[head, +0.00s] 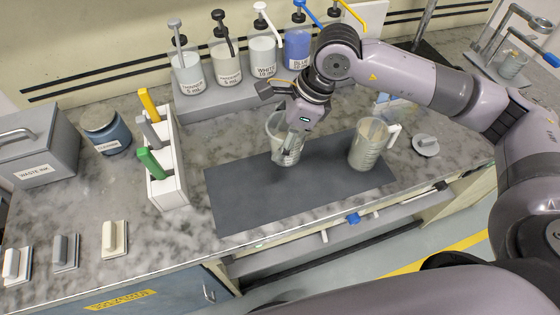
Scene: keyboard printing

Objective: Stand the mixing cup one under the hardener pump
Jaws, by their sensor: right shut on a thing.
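My right gripper (288,148) reaches down over the dark mat and is shut on a translucent mixing cup (275,125), which looks upright. The gripper hides part of the cup, and I cannot tell whether its base touches the mat. Pump bottles stand in a row on a grey shelf behind. The two at the left, a grey-pump bottle (187,72) and a black-pump bottle (226,64), both have labels marked 5 mL. Their names are too small to read surely, so I cannot tell which is the hardener pump. My left gripper is out of view.
A translucent jug (370,148) with a handle stands on the mat's (250,200) right end. White-pump (262,60) and blue (298,48) bottles share the shelf (215,101). A white rack (170,180) with coloured handles stands left of the mat. The mat's front left is clear.

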